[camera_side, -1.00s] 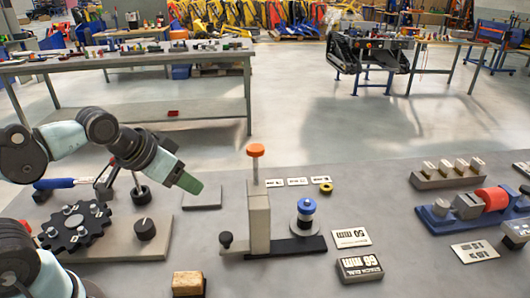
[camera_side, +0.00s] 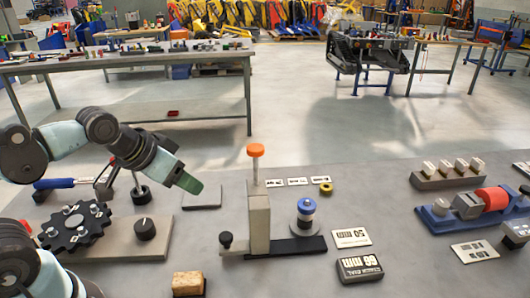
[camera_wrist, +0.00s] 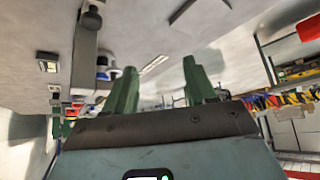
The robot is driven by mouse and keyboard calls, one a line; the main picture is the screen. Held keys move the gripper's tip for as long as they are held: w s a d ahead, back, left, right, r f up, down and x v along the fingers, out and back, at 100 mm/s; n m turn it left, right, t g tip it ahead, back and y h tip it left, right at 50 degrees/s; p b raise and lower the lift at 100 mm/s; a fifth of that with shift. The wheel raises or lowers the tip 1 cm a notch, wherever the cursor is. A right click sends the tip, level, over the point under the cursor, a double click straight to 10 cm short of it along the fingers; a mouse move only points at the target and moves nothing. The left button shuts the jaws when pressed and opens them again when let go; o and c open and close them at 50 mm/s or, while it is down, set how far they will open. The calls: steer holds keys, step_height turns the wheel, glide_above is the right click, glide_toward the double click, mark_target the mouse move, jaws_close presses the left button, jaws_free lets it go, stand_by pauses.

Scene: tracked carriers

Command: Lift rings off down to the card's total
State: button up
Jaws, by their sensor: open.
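A short stack of rings stands on a peg with a grey round base, a blue ring (camera_side: 307,206) on top and white and dark ones under it. A card reading 50 mm (camera_side: 351,237) lies to its right. A dark block reading 66 mm (camera_side: 360,268) lies in front of the card. A small yellow ring (camera_side: 326,187) lies alone behind the stack. My gripper (camera_side: 190,185) is up in the air, left of the stack and well apart from it. In the wrist view its two green fingers (camera_wrist: 160,85) are spread with nothing between them.
A pale upright post with an orange cap (camera_side: 256,151) stands between my gripper and the stack. A black toothed wheel (camera_side: 75,226) is at left, a blue fixture with a red cylinder (camera_side: 492,200) at right.

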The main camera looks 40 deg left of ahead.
steer(key=shift+o, duration=1.2)
